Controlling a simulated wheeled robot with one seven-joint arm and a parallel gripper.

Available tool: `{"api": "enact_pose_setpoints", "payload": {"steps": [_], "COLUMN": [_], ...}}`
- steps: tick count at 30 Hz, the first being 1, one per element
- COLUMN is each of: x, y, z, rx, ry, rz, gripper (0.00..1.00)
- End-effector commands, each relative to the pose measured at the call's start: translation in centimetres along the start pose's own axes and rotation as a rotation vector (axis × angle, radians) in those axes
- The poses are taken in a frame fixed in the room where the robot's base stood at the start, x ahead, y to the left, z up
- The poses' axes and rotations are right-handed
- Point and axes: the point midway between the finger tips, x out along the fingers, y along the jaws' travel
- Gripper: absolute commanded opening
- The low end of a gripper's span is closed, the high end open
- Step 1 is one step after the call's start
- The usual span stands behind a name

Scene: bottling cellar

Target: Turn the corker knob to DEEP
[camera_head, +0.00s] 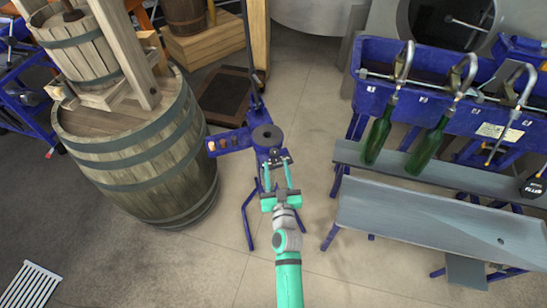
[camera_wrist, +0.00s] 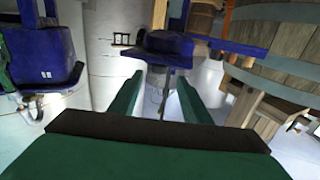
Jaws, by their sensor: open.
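The blue corker (camera_head: 262,142) stands on thin legs between the barrel and the bottling bench, with a long dark lever rising from it. A dark round disc (camera_head: 267,136) sits on its head; I cannot tell whether this is the knob, and no DEEP mark is legible. My gripper (camera_head: 274,163) is open and empty, just in front of the corker head, its fingers pointing at it. In the wrist view the blue corker head (camera_wrist: 165,45) lies ahead of and between my two spread fingers (camera_wrist: 158,88). Contact cannot be made out.
A large barrel (camera_head: 140,150) bearing a wooden press stands at the left. At the right, a blue filler (camera_head: 400,95) holds two green bottles (camera_head: 378,135) (camera_head: 428,147) above a grey bench (camera_head: 430,215). A small tray of corks (camera_head: 226,143) juts left from the corker.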

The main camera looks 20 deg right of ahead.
Motion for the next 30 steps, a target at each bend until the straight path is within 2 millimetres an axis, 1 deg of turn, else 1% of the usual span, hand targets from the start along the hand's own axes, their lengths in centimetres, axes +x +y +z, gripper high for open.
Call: {"api": "enact_pose_setpoints", "payload": {"steps": [1, 3, 9, 15, 23, 26, 27, 28, 29, 30], "x": [0.9, 2.0, 4.2, 5.2, 5.2, 5.2, 5.2, 5.2, 5.2, 5.2], "y": [0.1, 0.0, -0.3, -0.5, -0.5, -0.5, -0.5, -0.5, -0.5, -0.5], "z": [0.0, -0.1, 0.0, 0.0, 0.0, 0.0, 0.0, 0.0, 0.0, 0.0], "rx": [0.000, 0.001, 0.000, 0.000, -0.001, -0.001, -0.001, -0.001, -0.001, -0.001], "ry": [0.001, 0.001, 0.001, 0.000, -0.001, 0.000, 0.000, 0.000, 0.000, -0.001], "rz": [0.002, 0.001, -0.004, -0.007, -0.007, -0.007, -0.007, -0.007, -0.007, -0.007], "gripper": [0.44, 0.44, 0.44, 0.44, 0.44, 0.22, 0.12, 0.05, 0.03, 0.03]}}
